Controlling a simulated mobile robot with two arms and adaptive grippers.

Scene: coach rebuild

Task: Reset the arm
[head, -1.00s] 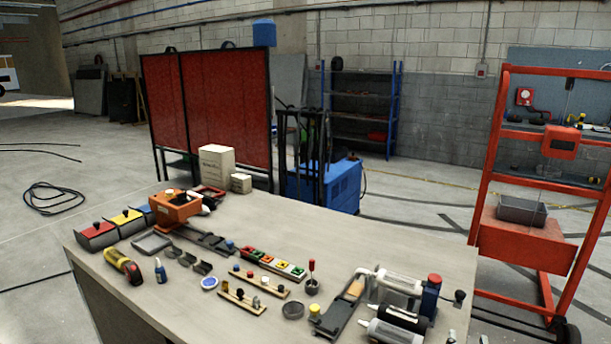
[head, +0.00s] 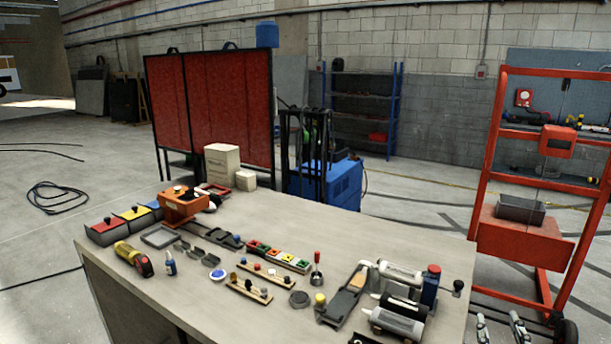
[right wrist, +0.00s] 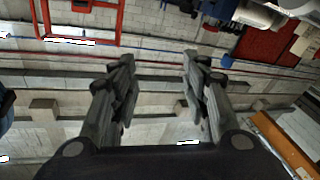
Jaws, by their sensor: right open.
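My right gripper (head: 499,322) shows at the bottom right edge of the head view, in front of the table's right end. Its two grey fingers are apart and point up. In the right wrist view the right gripper (right wrist: 157,85) is open, with nothing between the fingers. Behind them is only the tilted background of the hall. My left gripper is not in view. The workbench (head: 400,235) carries tools and parts, and the right gripper appears clear of them.
An orange machine (head: 183,206) and coloured bins (head: 107,231) stand at the bench's left. Tubes and a grey holder (head: 345,296) lie at its right end. A red trolley (head: 525,235) stands right of the bench. The bench's back right is clear.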

